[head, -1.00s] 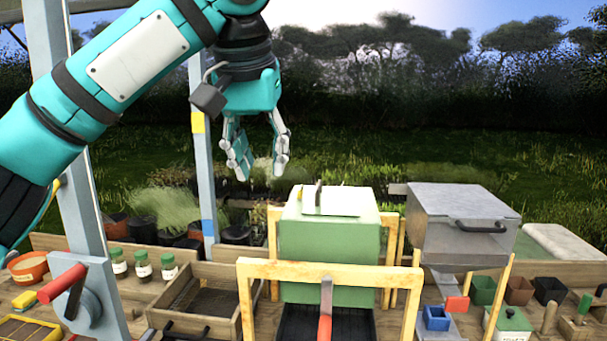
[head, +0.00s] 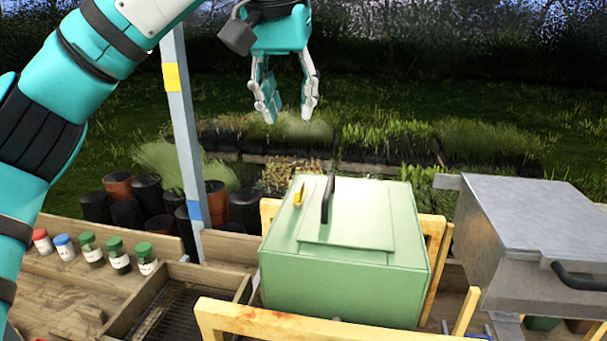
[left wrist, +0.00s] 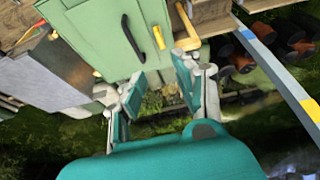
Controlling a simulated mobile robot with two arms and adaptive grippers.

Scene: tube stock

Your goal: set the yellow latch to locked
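The yellow latch (head: 299,194) is a small yellow bar on the top of the green box (head: 345,265), left of the box's dark handle (head: 327,198). In the left wrist view the latch (left wrist: 158,37) shows beside the dark handle (left wrist: 132,38). My left gripper (head: 290,116) hangs open and empty above and behind the box, apart from the latch. In the left wrist view its fingers (left wrist: 155,97) are spread, with the latch beyond them. My right gripper is not in view.
A grey metal box (head: 510,240) with a dark handle stands at the right. Wooden frames flank the green box. A grey post (head: 186,135) rises at the left. Several small jars (head: 118,254) and a wooden tray (head: 175,305) lie to the left.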

